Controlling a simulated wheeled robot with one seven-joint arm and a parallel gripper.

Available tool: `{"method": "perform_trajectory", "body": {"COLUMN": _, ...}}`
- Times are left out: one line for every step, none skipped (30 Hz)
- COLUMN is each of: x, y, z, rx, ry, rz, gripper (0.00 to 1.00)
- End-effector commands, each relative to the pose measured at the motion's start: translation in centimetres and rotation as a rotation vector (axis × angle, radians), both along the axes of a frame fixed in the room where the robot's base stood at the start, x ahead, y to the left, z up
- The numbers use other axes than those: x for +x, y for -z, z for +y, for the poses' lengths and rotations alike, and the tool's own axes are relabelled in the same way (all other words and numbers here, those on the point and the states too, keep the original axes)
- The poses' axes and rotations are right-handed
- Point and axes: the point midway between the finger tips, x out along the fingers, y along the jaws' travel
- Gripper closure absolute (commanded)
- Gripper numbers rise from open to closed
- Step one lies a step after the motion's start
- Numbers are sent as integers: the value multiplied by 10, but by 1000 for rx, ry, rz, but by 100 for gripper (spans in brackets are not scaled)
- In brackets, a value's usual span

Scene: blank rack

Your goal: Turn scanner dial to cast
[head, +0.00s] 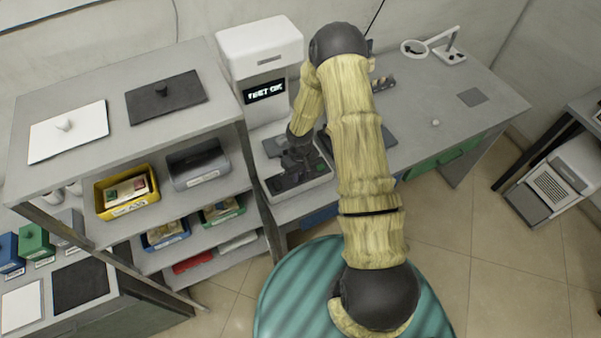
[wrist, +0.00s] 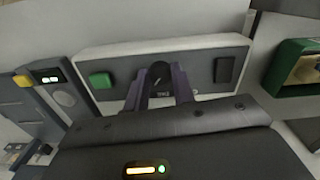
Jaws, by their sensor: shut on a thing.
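The scanner (head: 262,55) is a white machine with a lit display (head: 264,91) at the back of the desk; the display text is too small to read surely. In the head view my gripper (head: 298,160) is over the scanner's front.
A shelf rack (head: 120,60) stands left of the scanner, with a yellow bin (head: 127,208) and a grey bin (head: 200,180). The desk (head: 470,120) holds a magnifier lamp (head: 452,54) at the back right.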

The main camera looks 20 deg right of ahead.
Motion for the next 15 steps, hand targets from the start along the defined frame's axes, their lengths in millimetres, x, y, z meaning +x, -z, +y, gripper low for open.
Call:
{"method": "perform_trajectory", "body": {"x": 4, "y": -1, "z": 0, "rx": 2, "ry": -30, "rz": -11, "gripper": 98}}
{"method": "perform_trajectory", "body": {"x": 5, "y": -1, "z": 0, "rx": 1, "ry": -51, "rz": -12, "gripper": 98}}
{"method": "perform_trajectory", "body": {"x": 5, "y": -1, "z": 1, "rx": 1, "ry": -80, "rz": -12, "gripper": 98}}
{"method": "perform_trajectory", "body": {"x": 5, "y": -1, "z": 1, "rx": 2, "ry": -104, "rz": -13, "gripper": 98}}
{"method": "perform_trajectory", "body": {"x": 5, "y": -1, "z": 0, "rx": 2, "ry": -127, "rz": -14, "gripper": 98}}
{"method": "perform_trajectory", "body": {"x": 5, "y": -1, "z": 0, "rx": 3, "ry": -160, "rz": -14, "gripper": 98}}
{"method": "perform_trajectory", "body": {"x": 6, "y": -1, "z": -1, "rx": 4, "ry": -185, "rz": -15, "gripper": 98}}
{"method": "perform_trajectory", "body": {"x": 6, "y": -1, "z": -1, "rx": 4, "ry": -210, "rz": -15, "gripper": 98}}
{"method": "perform_trajectory", "body": {"x": 6, "y": -1, "z": -2, "rx": 4, "ry": -246, "rz": -16, "gripper": 98}}
{"method": "perform_trajectory", "body": {"x": 6, "y": -1, "z": -2, "rx": 5, "ry": -273, "rz": -16, "gripper": 98}}
{"method": "perform_trajectory", "body": {"x": 6, "y": -1, "z": -3, "rx": 5, "ry": -301, "rz": -16, "gripper": 98}}
{"method": "perform_trajectory", "body": {"x": 6, "y": -1, "z": -3, "rx": 4, "ry": -339, "rz": -17, "gripper": 98}}
{"method": "perform_trajectory", "body": {"x": 6, "y": -2, "z": -3, "rx": 4, "ry": -367, "rz": -17, "gripper": 98}}
{"method": "perform_trajectory", "body": {"x": 6, "y": -2, "z": -3, "rx": 5, "ry": -396, "rz": -17, "gripper": 98}}
{"method": "perform_trajectory", "body": {"x": 6, "y": -2, "z": -2, "rx": 4, "ry": -435, "rz": -17, "gripper": 98}}
